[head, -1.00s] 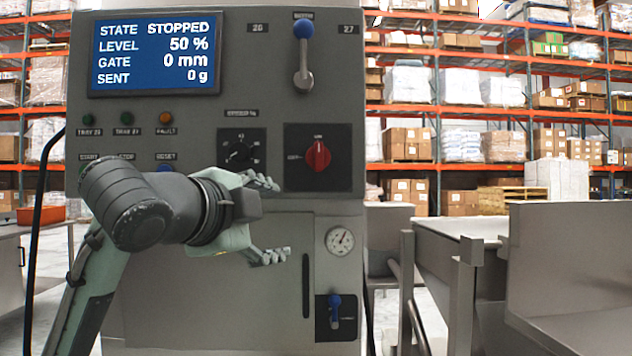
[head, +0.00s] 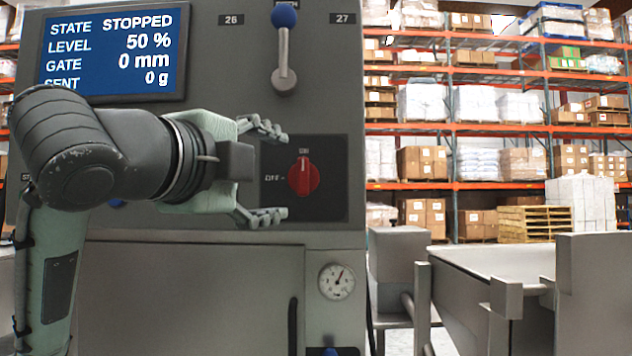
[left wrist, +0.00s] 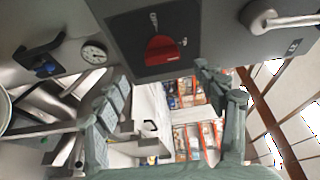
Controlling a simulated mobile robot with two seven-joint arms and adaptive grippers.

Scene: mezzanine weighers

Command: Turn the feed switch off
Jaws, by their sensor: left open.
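The feed switch is a red rotary knob (head: 304,176) on a dark square plate, with ON marked above and OFF to its left. Its white pointer mark is up, toward ON. It also shows near the top of the left wrist view (left wrist: 163,50). My left gripper (head: 275,174) is open and empty, level with the knob and just left of it in the head view. Its fingers point right, one higher and one lower, and look apart from the knob. In the left wrist view the knob lies beyond the open fingers (left wrist: 165,105). My right gripper is not in view.
A blue display (head: 115,50) reads STOPPED, 50 %, 0 mm, 0 g. A lever with a blue ball (head: 285,45) stands above the switch. A round gauge (head: 336,281) sits below it. Metal troughs (head: 490,275) are at the right. My arm hides the panel's left part.

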